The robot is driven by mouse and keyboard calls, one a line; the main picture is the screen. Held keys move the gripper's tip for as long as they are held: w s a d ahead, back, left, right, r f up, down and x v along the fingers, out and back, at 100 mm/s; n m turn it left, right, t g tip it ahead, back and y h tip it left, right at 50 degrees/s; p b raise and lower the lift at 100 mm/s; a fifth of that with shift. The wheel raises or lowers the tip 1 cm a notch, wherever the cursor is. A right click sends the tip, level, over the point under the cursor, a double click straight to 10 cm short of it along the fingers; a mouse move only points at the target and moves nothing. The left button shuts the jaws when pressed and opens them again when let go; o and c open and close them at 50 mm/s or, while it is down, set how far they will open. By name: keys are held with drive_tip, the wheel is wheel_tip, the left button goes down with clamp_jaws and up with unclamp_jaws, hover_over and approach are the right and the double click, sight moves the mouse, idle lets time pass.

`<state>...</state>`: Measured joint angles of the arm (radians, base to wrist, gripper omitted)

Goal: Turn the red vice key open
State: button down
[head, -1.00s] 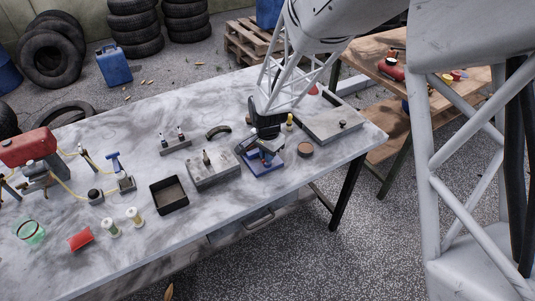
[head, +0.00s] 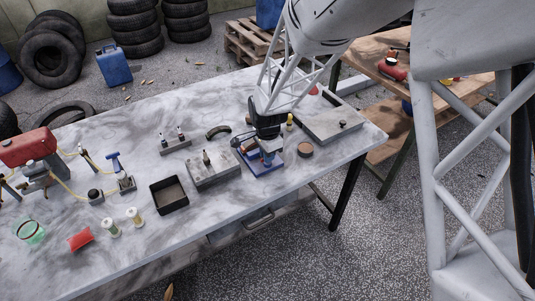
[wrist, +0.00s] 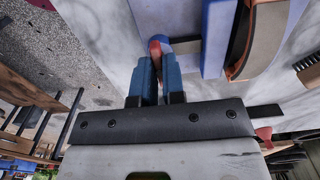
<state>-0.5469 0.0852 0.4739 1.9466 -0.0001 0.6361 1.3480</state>
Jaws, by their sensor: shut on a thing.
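The blue vice (head: 264,168) stands on the marble-topped table, under my gripper in the head view. In the wrist view part of its blue body (wrist: 217,38) shows at the top. The red vice key (wrist: 155,47) shows as a small red end between my blue fingertips. My gripper (wrist: 156,72) is shut on this key, beside the vice body. In the head view my gripper (head: 267,143) is low over the vice and hides much of it, and the key cannot be made out there.
A grey block with a post (head: 212,170) stands left of the vice, and a black tray (head: 169,195) lies farther left. A round brown disc (head: 305,150) lies to the right. A grey plate (head: 328,120) and a small yellow-topped item (head: 290,120) are behind it.

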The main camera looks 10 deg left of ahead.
drive_tip(key=c, duration=1.2)
unclamp_jaws()
drive_tip(key=shift+r, duration=3.9)
